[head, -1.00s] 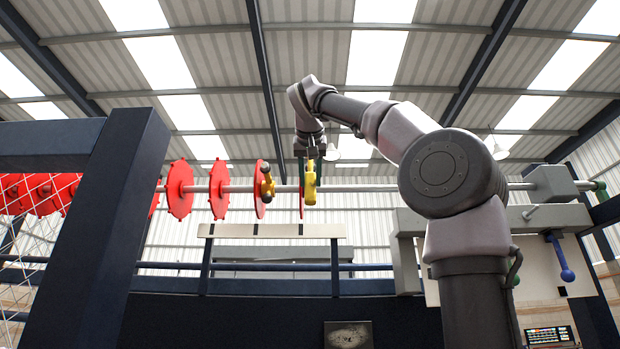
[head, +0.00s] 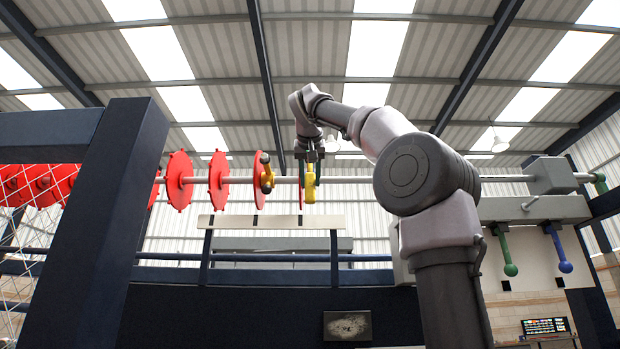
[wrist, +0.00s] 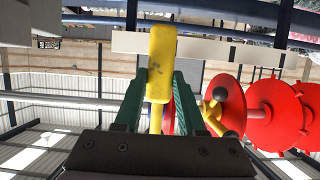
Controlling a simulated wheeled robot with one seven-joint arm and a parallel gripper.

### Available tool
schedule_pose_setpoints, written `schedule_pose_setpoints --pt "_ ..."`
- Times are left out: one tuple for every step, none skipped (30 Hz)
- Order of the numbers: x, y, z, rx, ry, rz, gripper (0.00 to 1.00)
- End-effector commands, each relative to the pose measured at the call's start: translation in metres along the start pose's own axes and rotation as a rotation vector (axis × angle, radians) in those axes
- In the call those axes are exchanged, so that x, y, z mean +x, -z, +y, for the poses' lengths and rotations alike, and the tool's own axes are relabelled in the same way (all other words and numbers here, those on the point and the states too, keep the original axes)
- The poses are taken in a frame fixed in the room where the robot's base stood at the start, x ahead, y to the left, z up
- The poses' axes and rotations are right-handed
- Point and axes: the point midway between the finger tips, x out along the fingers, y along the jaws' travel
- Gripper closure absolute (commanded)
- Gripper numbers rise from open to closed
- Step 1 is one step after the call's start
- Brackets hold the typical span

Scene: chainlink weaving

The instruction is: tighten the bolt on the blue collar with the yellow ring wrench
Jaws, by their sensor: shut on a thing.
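My gripper (head: 310,162) is shut on a yellow tool (head: 309,184), which I take to be the ring wrench. In the wrist view its yellow handle (wrist: 160,62) sits between the two green fingers of my gripper (wrist: 157,88). The tool is up at the horizontal grey shaft, beside a thin red disc; I cannot tell whether its ring is around a bolt. To its left a yellow fitting with a dark round knob (head: 267,179) sits by another red disc; it also shows in the wrist view (wrist: 211,110). I cannot make out a blue collar or its bolt.
Several red discs (head: 179,181) line the grey shaft (head: 420,180) to the left. A dark post (head: 122,230) and wire mesh stand at the left. A green-knobbed lever (head: 510,268) and a blue-knobbed lever (head: 565,266) hang at the right. A pale rail (head: 270,221) runs below the shaft.

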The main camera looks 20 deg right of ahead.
Motion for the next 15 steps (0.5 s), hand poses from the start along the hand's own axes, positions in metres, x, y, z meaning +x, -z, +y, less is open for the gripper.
schedule_pose_setpoints --pt "0.002 0.001 0.000 0.000 0.000 0.000 1.00" --pt "0.003 0.001 0.000 0.000 0.000 0.000 1.00" --pt "0.004 0.002 0.000 0.000 0.000 0.000 1.00" --pt "0.004 0.002 0.000 0.000 0.000 0.000 1.00" --pt "0.005 0.002 0.000 0.000 0.000 0.000 1.00" --pt "0.007 0.003 0.000 0.000 -0.001 0.000 1.00" --pt "0.007 0.003 0.000 0.000 -0.001 0.001 1.00" --pt "0.008 0.003 0.000 0.000 -0.001 0.001 1.00" --pt "0.009 0.004 0.000 0.000 -0.001 0.001 1.00" --pt "0.010 0.004 0.000 0.000 -0.001 0.001 1.00" --pt "0.011 0.005 0.000 0.000 -0.001 0.001 1.00" --pt "0.012 0.005 0.000 0.000 -0.001 0.001 1.00" --pt "0.013 0.005 0.000 0.001 -0.001 0.001 1.00" --pt "0.014 0.006 0.000 0.001 -0.001 0.001 1.00" --pt "0.015 0.006 0.000 0.001 -0.001 0.001 1.00"
